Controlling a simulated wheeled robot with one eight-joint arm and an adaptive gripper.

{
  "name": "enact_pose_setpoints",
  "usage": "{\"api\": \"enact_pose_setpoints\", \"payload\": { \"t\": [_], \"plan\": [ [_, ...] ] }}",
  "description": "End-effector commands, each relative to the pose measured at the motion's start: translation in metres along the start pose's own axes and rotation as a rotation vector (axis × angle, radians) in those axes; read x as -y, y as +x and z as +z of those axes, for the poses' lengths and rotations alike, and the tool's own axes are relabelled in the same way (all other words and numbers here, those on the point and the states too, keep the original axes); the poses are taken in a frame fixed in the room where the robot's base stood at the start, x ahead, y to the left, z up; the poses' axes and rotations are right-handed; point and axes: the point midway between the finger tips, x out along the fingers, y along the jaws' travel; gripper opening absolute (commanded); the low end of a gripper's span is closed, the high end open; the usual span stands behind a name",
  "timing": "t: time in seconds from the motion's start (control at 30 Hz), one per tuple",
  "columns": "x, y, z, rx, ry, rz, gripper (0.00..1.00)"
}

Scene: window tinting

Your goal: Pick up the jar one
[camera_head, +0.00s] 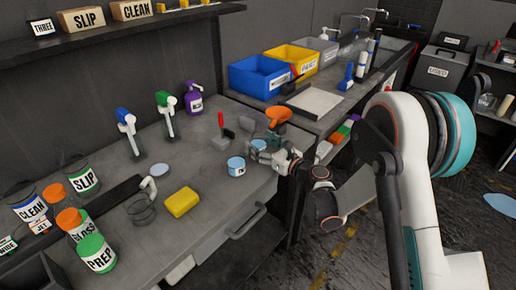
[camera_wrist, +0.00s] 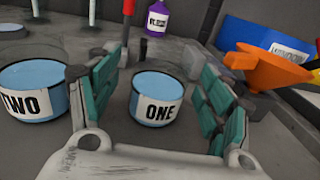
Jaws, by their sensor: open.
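Jar one (camera_wrist: 158,98) is a short clear jar with pale blue contents and a white label reading ONE. In the wrist view it stands upright on the bench between the two teal-padded fingers of my gripper (camera_wrist: 160,68), with visible gaps on both sides. In the head view my gripper (camera_head: 263,155) is low at the bench's right end, partly hiding jar one (camera_head: 258,145). My gripper is open and holds nothing. A similar jar labelled TWO (camera_wrist: 32,92) stands outside the left finger; it also shows in the head view (camera_head: 236,166).
An orange funnel (camera_head: 278,115) stands just behind my gripper. A red-handled tool (camera_head: 222,128) and a purple bottle (camera_head: 194,98) are farther back. A yellow sponge (camera_head: 182,202) lies to the left near the front edge. Blue bin (camera_head: 257,76) sits on the adjoining counter.

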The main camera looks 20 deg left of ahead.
Motion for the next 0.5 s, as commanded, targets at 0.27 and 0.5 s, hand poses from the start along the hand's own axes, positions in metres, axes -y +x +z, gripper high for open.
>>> {"api": "enact_pose_setpoints", "payload": {
  "t": [0.27,0.5],
  "plan": [
    [0.001,0.0157,0.0008,0.0,0.0,-0.002,0.72],
    [0.0009,0.0153,0.001,0.0,0.0,-0.002,0.47]
  ]
}}
